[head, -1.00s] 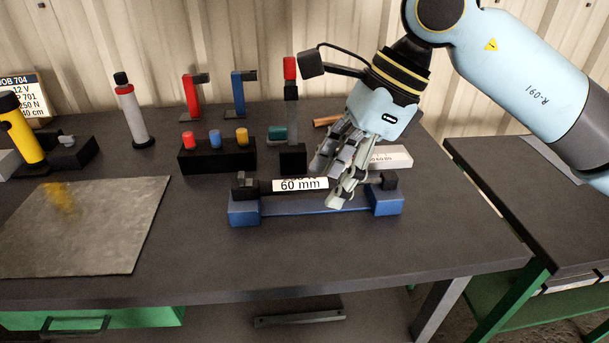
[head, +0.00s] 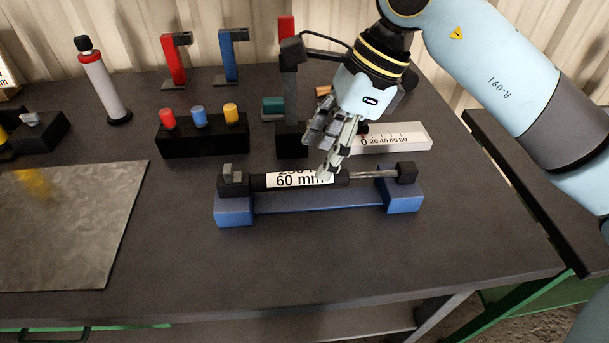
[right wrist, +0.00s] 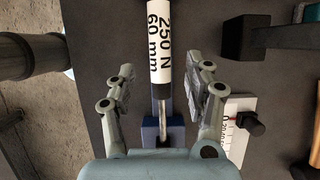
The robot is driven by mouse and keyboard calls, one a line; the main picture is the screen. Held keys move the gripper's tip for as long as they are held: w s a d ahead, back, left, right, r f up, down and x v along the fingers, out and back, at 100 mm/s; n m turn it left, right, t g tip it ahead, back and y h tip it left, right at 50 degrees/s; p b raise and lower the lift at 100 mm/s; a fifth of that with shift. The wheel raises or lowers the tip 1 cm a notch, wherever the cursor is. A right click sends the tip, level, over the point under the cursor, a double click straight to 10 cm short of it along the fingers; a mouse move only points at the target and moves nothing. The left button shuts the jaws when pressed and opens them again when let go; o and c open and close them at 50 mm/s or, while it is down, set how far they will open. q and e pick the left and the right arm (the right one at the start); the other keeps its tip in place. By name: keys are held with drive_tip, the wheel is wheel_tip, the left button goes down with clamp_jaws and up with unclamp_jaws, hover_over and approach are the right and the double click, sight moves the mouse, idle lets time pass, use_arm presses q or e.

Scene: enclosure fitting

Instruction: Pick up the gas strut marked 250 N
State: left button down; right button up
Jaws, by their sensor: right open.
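The gas strut (head: 258,182) lies horizontally on a blue cradle (head: 315,203) near the front of the bench. Its white label reads 60 mm in the head view, with the line above partly cut off. In the right wrist view the strut (right wrist: 160,60) shows its label as 250 N, 60 mm, with a thin rod below it. My right gripper (head: 330,160) is over the strut, toward its rod side. In the right wrist view its fingers (right wrist: 163,90) are open, one on each side of the strut and apart from it. My left gripper is not in view.
A white scale block (head: 405,136) lies behind the cradle's right end. A dark post with a red top (head: 288,95) stands behind the strut. A black block with coloured pegs (head: 203,140) is at back left, and a grey mat (head: 65,230) at left. The front bench is clear.

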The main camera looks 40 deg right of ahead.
sight(309, 173)
drive_tip(key=x, duration=0.4)
drive_tip(key=shift+w+a+f+p, duration=0.1)
drive_tip(key=shift+a+f+p, duration=0.05)
drive_tip(key=shift+p, duration=0.2)
drive_tip(key=shift+w+f, duration=0.1)
drive_tip(key=shift+f, duration=0.3)
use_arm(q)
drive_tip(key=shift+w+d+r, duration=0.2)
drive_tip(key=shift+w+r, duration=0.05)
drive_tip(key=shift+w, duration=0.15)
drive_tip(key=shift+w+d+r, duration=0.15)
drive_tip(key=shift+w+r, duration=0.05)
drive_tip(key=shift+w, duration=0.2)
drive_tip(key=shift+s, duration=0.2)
use_arm(e)
clamp_jaws()
